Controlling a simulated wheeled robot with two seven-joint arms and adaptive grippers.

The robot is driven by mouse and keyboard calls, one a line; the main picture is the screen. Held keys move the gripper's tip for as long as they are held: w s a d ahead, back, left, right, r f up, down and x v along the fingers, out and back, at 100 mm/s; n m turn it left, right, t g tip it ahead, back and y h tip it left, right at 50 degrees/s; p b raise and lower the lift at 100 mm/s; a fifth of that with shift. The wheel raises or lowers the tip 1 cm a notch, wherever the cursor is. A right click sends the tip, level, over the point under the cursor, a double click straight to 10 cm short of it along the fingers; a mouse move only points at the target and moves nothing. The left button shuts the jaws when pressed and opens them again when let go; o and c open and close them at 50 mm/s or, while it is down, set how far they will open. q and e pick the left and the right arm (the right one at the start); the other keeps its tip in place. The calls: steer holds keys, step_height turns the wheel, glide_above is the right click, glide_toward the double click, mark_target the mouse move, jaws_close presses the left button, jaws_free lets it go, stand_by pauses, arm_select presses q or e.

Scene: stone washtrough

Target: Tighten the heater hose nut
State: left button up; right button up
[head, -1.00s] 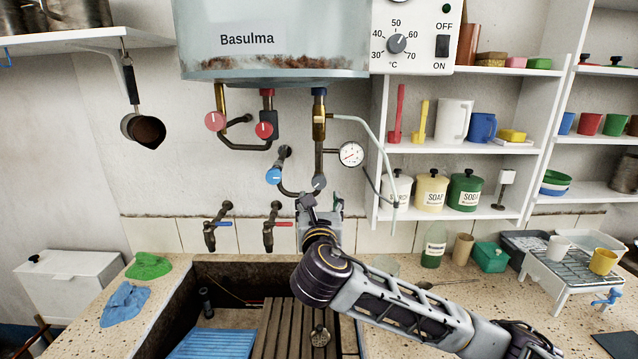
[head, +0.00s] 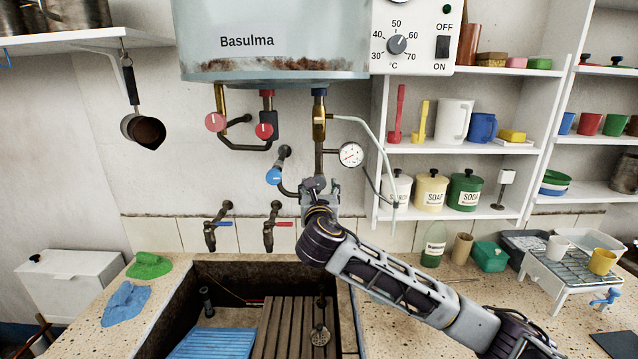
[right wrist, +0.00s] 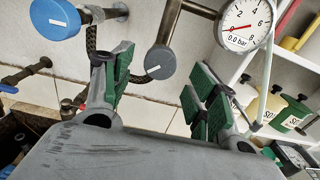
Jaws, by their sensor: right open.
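The water heater (head: 275,40) hangs on the wall, with several pipes below it. A vertical pipe (head: 319,155) runs down from its blue collar to a round grey nut-like end, where a dark hose from the blue valve (head: 273,176) meets it. In the right wrist view this grey round part (right wrist: 160,63) carries a white mark, with the dark hose (right wrist: 92,40) to its left. My right gripper (head: 320,190) is just below that pipe end, largely covering it in the head view. Its green-padded fingers (right wrist: 160,90) are open and empty, the grey part between and beyond them.
A pressure gauge (head: 351,154) and thin grey tube are close right of the pipe. Two taps (head: 272,232) project from the wall at the left, above the stone trough (head: 345,310). Shelves (head: 455,147) with canisters stand at the right.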

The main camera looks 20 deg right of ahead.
mark_target(319, 184)
steer(key=x, duration=0.3)
steer(key=shift+x, duration=0.85)
arm_select(q)
steer(key=shift+s+d+r, duration=0.2)
steer(key=shift+d, duration=0.1)
arm_select(e)
steer(key=shift+w+d, duration=0.1)
steer(key=shift+w, duration=0.1)
steer(key=c, duration=1)
steer(key=shift+c, duration=0.2)
